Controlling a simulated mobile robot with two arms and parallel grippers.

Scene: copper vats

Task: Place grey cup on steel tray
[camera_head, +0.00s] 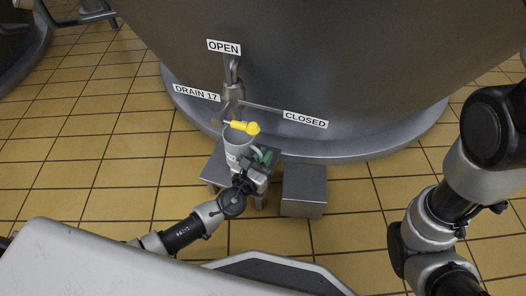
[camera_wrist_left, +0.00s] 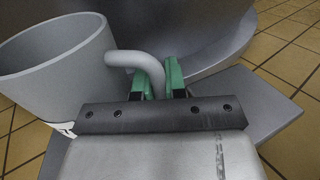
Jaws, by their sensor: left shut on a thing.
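The grey cup (camera_head: 238,143) is upright with an open top, in front of the big vat. It also shows at the left of the left wrist view (camera_wrist_left: 50,65), with its curved handle toward my gripper. My left gripper (camera_head: 262,155) has green fingertips, which show in the left wrist view (camera_wrist_left: 160,80) on either side of the handle, shut on it. A low steel stand with a flat top (camera_head: 214,172) is under the cup and gripper; it may be the steel tray. I cannot tell whether the cup touches it.
A grey steel block (camera_head: 304,190) stands right of the stand. Signs read OPEN, DRAIN 17 and CLOSED. Tiled floor (camera_head: 120,180) is clear at left.

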